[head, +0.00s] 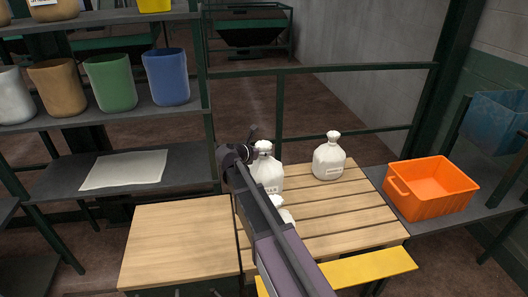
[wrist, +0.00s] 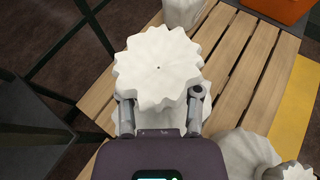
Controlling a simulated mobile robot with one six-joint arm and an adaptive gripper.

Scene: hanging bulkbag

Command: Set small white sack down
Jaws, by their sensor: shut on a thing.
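A small white sack (head: 268,174) with a tied neck and dark print is upright at the left part of the slatted wooden pallet (head: 359,219). My gripper (head: 254,149) is at its neck, coming from the front. In the wrist view, my gripper's fingers (wrist: 160,119) are shut on the neck just under the sack's frilled white top (wrist: 158,68). My arm and another sack hide its base, so I cannot tell whether it touches the slats.
Another white sack (head: 329,160) stands at the pallet's back; a third (head: 287,216) is partly hidden by my arm. An orange crate (head: 434,187) is right, a bare wooden top (head: 180,239) left. A green rail (head: 345,68) runs behind. The pallet's right front slats are clear.

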